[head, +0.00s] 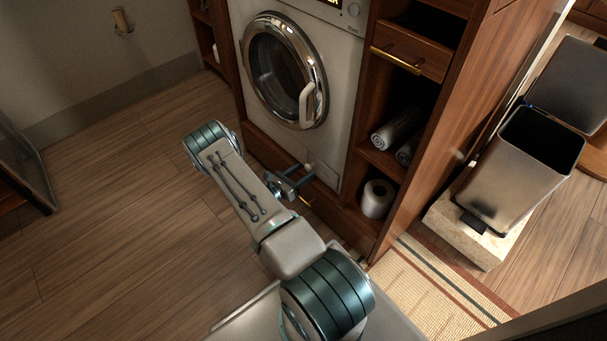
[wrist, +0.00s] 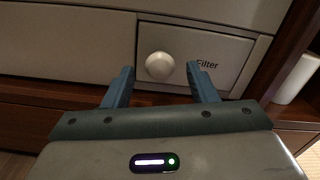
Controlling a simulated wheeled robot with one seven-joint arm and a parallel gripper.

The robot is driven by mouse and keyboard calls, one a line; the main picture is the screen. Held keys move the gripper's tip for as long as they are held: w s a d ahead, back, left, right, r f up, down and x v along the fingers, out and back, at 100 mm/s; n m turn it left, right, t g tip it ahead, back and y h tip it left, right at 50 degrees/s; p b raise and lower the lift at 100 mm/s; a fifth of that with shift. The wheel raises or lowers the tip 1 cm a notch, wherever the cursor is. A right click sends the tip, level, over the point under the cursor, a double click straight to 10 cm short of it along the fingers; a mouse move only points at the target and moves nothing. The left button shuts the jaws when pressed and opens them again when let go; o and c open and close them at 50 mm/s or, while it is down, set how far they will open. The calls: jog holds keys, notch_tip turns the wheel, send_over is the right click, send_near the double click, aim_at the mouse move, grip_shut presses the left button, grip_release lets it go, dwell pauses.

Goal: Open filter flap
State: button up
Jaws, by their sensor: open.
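The filter flap (wrist: 225,60) is a pale square panel marked "Filter", low on the front of the washing machine (head: 340,95). In the wrist view it looks closed, flush with the machine's front. A round white knob (wrist: 159,66) sticks out on its left part. My gripper (wrist: 162,78) is open, with its two blue fingers on either side of the knob in this view. The fingers look apart from the knob; their exact depth is hard to tell. In the head view my gripper (head: 298,180) is low before the machine, and my arm hides part of the area.
A wooden cabinet stands right of the machine, with rolled towels (head: 396,128) and a paper roll (head: 377,198) on its shelves. A wooden plinth runs under the machine. A metal bin (head: 505,185) stands further right. The wooden floor (head: 110,220) at left is clear.

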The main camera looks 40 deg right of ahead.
jog(key=shift+d, duration=0.5)
grip_shut()
